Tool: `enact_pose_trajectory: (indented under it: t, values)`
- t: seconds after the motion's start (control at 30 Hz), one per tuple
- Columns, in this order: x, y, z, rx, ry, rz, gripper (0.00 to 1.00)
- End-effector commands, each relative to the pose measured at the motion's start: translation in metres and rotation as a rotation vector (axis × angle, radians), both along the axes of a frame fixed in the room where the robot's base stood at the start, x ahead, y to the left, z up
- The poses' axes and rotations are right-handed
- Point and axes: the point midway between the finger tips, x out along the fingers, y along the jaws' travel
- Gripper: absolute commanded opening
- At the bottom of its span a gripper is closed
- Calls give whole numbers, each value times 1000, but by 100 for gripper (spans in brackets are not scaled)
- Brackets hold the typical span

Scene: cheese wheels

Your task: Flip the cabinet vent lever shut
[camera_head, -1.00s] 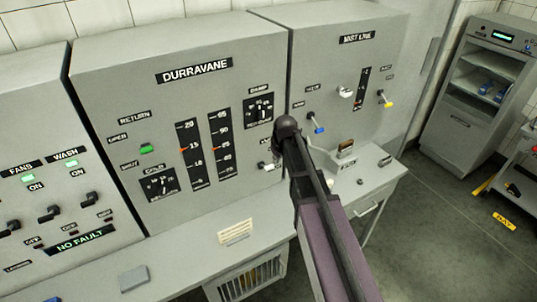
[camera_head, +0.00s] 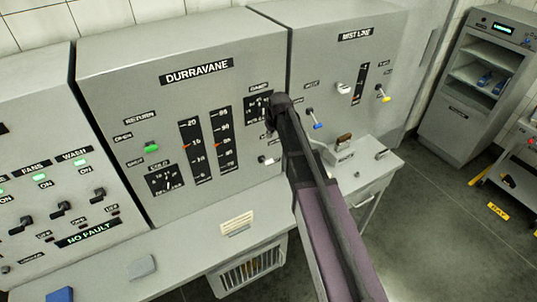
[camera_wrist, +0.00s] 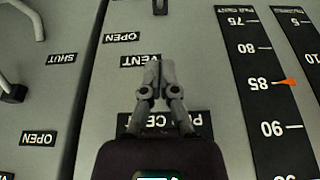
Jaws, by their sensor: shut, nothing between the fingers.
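The vent lever (camera_head: 266,159) is a small pale-tipped lever low on the right side of the DURRAVANE cabinet (camera_head: 130,90) in the head view. My arm partly covers the area beside it, and its exact position is hard to read. In the wrist view, my gripper (camera_wrist: 160,72) is shut and empty, its fingertips over the VENT label (camera_wrist: 140,61). An OPEN label (camera_wrist: 122,37) lies just beyond. A dark fitting (camera_wrist: 160,5), possibly the lever's base, is cut off at the top edge. I cannot tell whether the fingers touch the panel.
The MIST LINE cabinet (camera_head: 345,70) stands right of the seam, with blue-tipped (camera_head: 315,120), white and yellow levers. A percent scale (camera_wrist: 268,90) is right of my gripper in the wrist view. A bench ledge (camera_head: 190,245) runs below the cabinets.

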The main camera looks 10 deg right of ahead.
Motion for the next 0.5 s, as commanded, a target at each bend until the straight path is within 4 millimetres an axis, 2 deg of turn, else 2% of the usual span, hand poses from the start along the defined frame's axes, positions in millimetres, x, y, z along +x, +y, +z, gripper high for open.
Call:
enact_pose_trajectory:
  t: [0.27, 0.5]
  values:
    - [2, 1, -7, 0, 0, 0, 0]
    - [6, 3, -22, 0, 0, 0, 0]
